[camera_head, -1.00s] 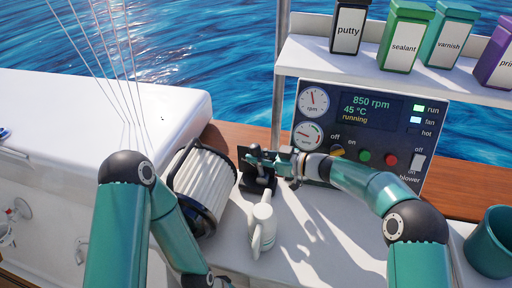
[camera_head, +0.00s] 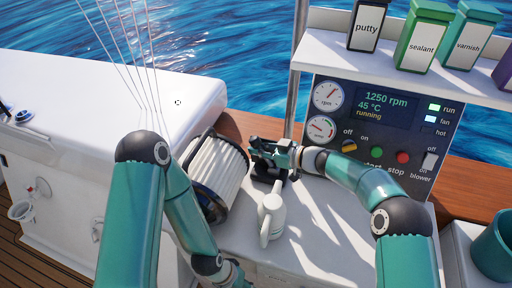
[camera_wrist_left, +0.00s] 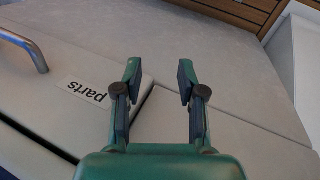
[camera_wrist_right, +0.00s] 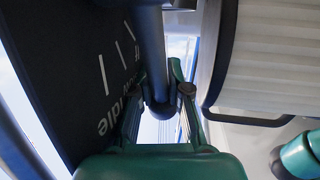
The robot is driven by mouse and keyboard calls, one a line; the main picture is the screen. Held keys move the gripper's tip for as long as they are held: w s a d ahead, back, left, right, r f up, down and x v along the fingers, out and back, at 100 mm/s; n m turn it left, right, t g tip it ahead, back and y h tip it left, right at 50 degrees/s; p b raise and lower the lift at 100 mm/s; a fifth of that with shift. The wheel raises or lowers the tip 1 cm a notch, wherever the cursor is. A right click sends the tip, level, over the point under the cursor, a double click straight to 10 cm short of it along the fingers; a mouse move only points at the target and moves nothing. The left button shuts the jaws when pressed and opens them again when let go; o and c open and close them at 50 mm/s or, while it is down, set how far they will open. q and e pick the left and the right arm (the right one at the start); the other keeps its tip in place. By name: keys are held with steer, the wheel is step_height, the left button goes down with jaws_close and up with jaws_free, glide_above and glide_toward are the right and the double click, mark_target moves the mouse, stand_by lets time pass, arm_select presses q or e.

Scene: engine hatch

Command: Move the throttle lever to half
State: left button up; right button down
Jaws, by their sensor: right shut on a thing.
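The throttle lever (camera_wrist_right: 150,45) is a dark rod with a round end, in front of a black plate (camera_wrist_right: 85,60) with white marks and the word "idle" in the right wrist view. My right gripper (camera_wrist_right: 163,88) is shut on the lever near its round end. In the head view the gripper (camera_head: 264,150) hides most of the lever. The control panel display (camera_head: 385,107) reads 1250 rpm, 45 °C, running. My left gripper (camera_wrist_left: 159,75) is open and empty above a pale surface with a "parts" label (camera_wrist_left: 86,90).
A shelf (camera_head: 340,48) with several labelled containers is above the panel. A teal cup (camera_head: 494,250) is at the right.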

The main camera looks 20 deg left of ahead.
steer(key=shift+a+r, duration=0.3)
steer(key=shift+r, duration=0.4)
steer(key=c, duration=1.5)
jaws_free()
steer(key=o, duration=0.5)
steer(key=shift+w+a+f, duration=0.1)
steer(key=shift+o, duration=1.1)
steer(key=shift+s, duration=0.2)
steer(key=shift+w+f, duration=0.1)
steer(key=shift+f, duration=0.2)
steer(key=v, duration=1.2)
